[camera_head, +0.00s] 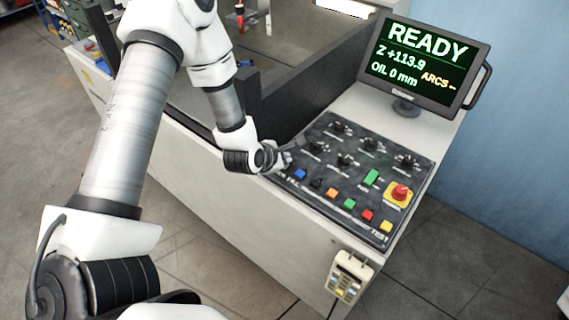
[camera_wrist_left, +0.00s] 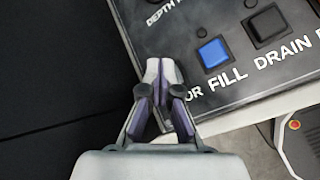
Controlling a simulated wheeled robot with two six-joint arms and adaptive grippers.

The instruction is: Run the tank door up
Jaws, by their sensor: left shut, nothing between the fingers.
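The black control panel (camera_head: 335,205) lies on the machine's front ledge, with knobs at the back and coloured buttons in front. My left gripper (camera_head: 287,160) is shut and empty at the panel's left edge. In the left wrist view its fingertips (camera_wrist_left: 160,72) are together, just left of the blue button (camera_wrist_left: 213,53) labelled FILL. A label ending in "OR" shows beside the fingers; the control above it is hidden behind them. Whether the fingers touch the panel I cannot tell. The tank has dark walls (camera_head: 320,62); I cannot tell which part is its door. My right gripper is out of view.
A monitor (camera_head: 424,62) behind the panel reads READY, Z +113.9, OIL 0 mm. A red emergency knob (camera_head: 400,193) on yellow sits at the panel's right. A black DRAIN button (camera_wrist_left: 266,24) is beside FILL. A handheld pendant (camera_head: 348,277) hangs on the front.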

